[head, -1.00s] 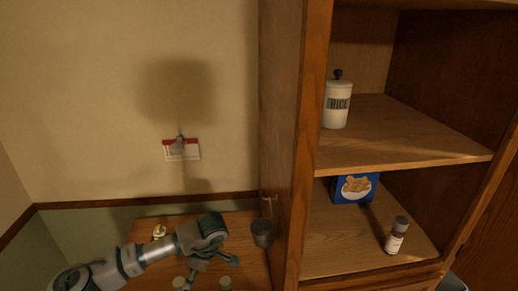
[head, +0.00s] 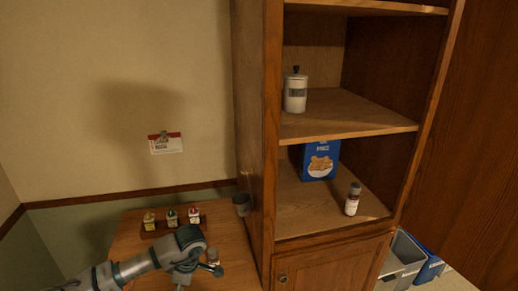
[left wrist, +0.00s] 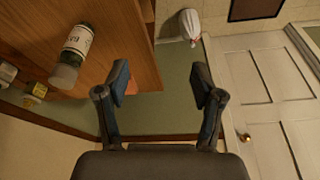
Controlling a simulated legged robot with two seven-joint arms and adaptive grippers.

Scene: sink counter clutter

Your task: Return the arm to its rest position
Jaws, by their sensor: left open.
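My left arm comes in from the lower left of the head view, its gripper (head: 195,266) low over the wooden counter (head: 235,245). In the left wrist view my left gripper (left wrist: 161,85) has its two dark fingers spread wide, with nothing between them. A bottle with a white label (left wrist: 76,50) shows to the left of the fingers, apart from them. Part of the gripper is hard to make out in the head view. My right gripper is in neither view.
A tall open cabinet holds a white canister (head: 295,93), a blue box (head: 319,160) and a small bottle (head: 352,199). A rack (head: 155,233) of small bottles and a dark cup (head: 242,204) stand on the counter. Bins (head: 400,262) stand at lower right. A door (left wrist: 270,90) shows in the wrist view.

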